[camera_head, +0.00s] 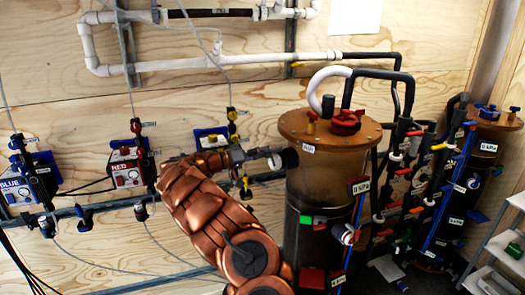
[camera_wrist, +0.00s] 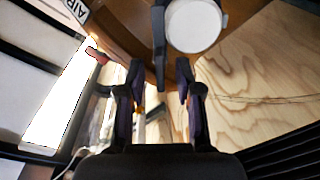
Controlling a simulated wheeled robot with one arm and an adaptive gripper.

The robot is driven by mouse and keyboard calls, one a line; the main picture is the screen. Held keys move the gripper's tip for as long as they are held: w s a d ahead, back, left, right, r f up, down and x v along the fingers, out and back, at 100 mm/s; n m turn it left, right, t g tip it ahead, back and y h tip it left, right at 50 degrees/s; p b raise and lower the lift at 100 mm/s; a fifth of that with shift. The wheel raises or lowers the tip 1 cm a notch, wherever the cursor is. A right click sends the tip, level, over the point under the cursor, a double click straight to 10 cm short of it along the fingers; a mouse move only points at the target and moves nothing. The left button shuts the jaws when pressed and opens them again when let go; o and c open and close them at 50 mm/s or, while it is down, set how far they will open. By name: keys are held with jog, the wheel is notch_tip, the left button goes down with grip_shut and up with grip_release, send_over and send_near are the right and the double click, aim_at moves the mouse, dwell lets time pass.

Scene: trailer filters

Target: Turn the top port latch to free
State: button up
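The large filter tank (camera_head: 312,180) stands right of my arm, with a brown lid and a red cap (camera_head: 346,121) on top. A white round port face (camera_head: 276,162) sits at its upper left side. It also shows at the top of the wrist view (camera_wrist: 194,24). My gripper (camera_head: 242,155) is beside this port, pointing toward the tank. In the wrist view its two dark fingers (camera_wrist: 159,78) are apart. A dark upright bar (camera_wrist: 158,45), possibly the latch, shows just beyond and between the fingertips. I cannot tell whether they touch it. My arm partly hides the gripper in the head view.
A second tank (camera_head: 480,150) with hoses and coloured valves stands at right. A red box (camera_head: 128,170) and a blue box (camera_head: 30,180) hang on the plywood wall at left. A horizontal pipe (camera_head: 270,177) runs behind my gripper. White shelves (camera_head: 500,250) stand lower right.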

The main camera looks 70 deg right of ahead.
jog(key=shift+d, duration=0.1)
jog(key=shift+c, duration=0.3)
jog(key=shift+s, duration=0.1)
grip_shut()
jog(key=shift+f+b, duration=0.2)
jog(key=shift+b, duration=0.3)
